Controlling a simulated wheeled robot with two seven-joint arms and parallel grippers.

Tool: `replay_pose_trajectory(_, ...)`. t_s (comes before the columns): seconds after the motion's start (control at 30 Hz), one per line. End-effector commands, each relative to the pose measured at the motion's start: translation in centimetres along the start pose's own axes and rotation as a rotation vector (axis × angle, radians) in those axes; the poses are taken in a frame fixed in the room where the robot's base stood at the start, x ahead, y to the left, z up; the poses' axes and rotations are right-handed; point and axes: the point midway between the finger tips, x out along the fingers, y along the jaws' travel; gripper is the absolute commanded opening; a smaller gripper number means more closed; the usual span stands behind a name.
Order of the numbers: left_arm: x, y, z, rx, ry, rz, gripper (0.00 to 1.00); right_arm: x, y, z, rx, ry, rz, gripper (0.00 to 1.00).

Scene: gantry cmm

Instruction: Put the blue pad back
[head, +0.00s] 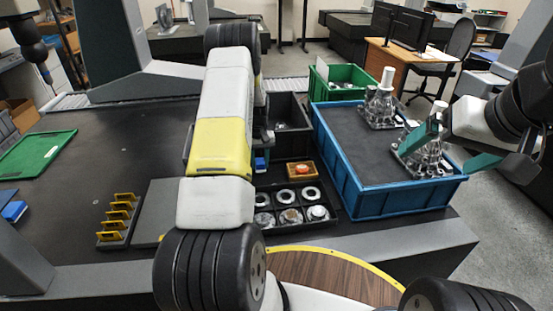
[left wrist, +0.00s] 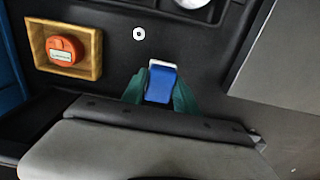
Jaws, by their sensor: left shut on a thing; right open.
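The blue pad (left wrist: 161,86) is a small blue block with a pale end. In the left wrist view it sits between the teal fingertips of my left gripper (left wrist: 160,92), which is shut on it over a dark surface. In the head view a bit of the blue pad (head: 260,163) shows beside my left arm, which hides most of that gripper. I cannot tell whether the pad touches the surface below. My right gripper (head: 452,150) is open, its teal fingers spread near a metal casting (head: 424,158) in the blue crate.
A wooden tray (head: 314,171) with an orange round part stands beside the pad. A black tray (head: 334,219) with metal rings lies in front. The blue crate (head: 400,203) is right, a green tray (head: 38,150) and a yellow-slotted rack (head: 117,222) left. The dark table (head: 110,150) has free room.

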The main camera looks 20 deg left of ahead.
Motion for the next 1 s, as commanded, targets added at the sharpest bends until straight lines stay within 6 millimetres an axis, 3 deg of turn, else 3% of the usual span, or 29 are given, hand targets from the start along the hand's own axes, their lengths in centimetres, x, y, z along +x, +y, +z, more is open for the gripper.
replay_pose_trajectory(0.4,4.6,0.0,0.0,0.0,-0.001,-0.001,0.03,0.0,0.0,0.0,0.0,0.0,0.0,1.0)
replay_pose_trajectory(0.77,5.2,0.0,0.0,0.0,0.001,0.0,0.03,0.0,0.0,0.0,0.0,0.0,0.0,1.0)
replay_pose_trajectory(0.8,5.3,0.0,0.0,0.0,0.002,0.0,0.38,0.0,0.0,0.0,0.0,0.0,0.0,1.0)
replay_pose_trajectory(0.9,5.2,0.0,-0.1,0.0,0.002,0.0,0.57,0.0,0.0,0.0,0.0,0.0,0.0,1.0)
replay_pose_trajectory(1.0,5.2,0.0,0.0,0.0,0.002,0.0,0.57,0.0,0.0,0.0,0.0,0.0,0.0,1.0)
